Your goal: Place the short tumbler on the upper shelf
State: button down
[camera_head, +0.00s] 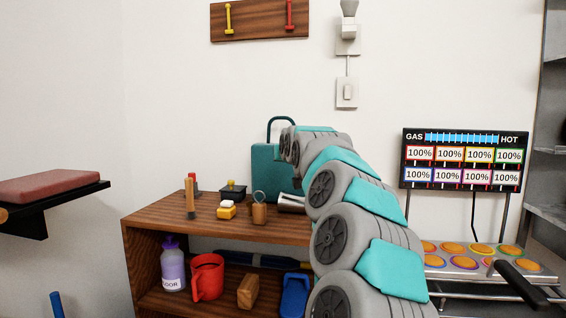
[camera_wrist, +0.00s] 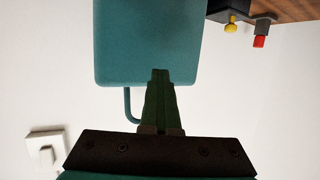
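I cannot pick out the short tumbler with certainty. A silvery cylinder (camera_head: 291,203) lies on the wooden unit's top, partly behind my arm; I cannot tell whether it is a tumbler. In the wrist view, my gripper (camera_wrist: 160,76) shows as one narrow, tapered dark shape. Its fingers look shut together, with nothing visible between them. Its tip overlaps the lower edge of a teal block (camera_wrist: 147,35); contact cannot be told. In the head view, my arm hides the gripper. Grey shelves (camera_head: 553,215) stand at the far right, cut off by the frame.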

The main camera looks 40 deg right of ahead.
jog(key=shift+c, duration=1.6)
grip_release()
jog(key=shift+s, duration=0.1)
